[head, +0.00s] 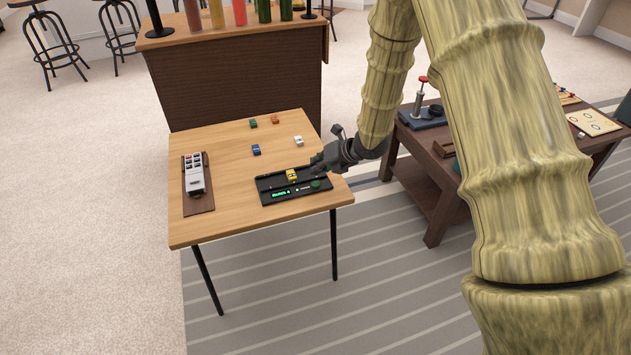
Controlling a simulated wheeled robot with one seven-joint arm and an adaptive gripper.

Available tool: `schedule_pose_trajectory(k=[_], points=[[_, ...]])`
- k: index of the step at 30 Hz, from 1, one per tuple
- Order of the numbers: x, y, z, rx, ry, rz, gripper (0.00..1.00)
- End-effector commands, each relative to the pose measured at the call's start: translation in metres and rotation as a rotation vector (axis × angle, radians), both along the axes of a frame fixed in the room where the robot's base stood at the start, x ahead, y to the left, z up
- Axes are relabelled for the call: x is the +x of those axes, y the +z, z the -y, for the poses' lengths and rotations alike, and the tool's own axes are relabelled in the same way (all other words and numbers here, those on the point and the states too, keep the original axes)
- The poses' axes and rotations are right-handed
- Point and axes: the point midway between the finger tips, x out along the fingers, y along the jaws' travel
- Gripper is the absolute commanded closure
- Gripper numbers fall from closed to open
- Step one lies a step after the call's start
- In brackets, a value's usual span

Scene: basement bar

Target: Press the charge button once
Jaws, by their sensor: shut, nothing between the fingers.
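A black charging tray (265,184) lies on the front right of the wooden table. A yellow toy car (292,175) sits on it. A small round green button (316,184) is at the tray's right end; I take it as the charge button, though its label is too small to read. A green lit display (280,194) is along the tray's front. My gripper (314,169) comes in from the right, low over the tray's right end, shut and empty. It is just behind the button; whether it touches anything is hard to tell.
Blue (256,149), white (299,140), green (253,123) and red (275,119) toy cars stand behind the tray. A bar counter (235,85) stands behind; a dark low table (440,185) is at right.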

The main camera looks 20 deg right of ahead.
Motion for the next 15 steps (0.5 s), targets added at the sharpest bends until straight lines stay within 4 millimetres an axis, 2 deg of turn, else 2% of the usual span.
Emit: schedule_pose_trajectory(k=[9, 15], points=[[0.0, 0.025, 0.0, 0.0, 0.001, -0.001, 1.0], [0.0, 0.026, 0.0, 0.001, 0.0, -0.001, 1.0]])
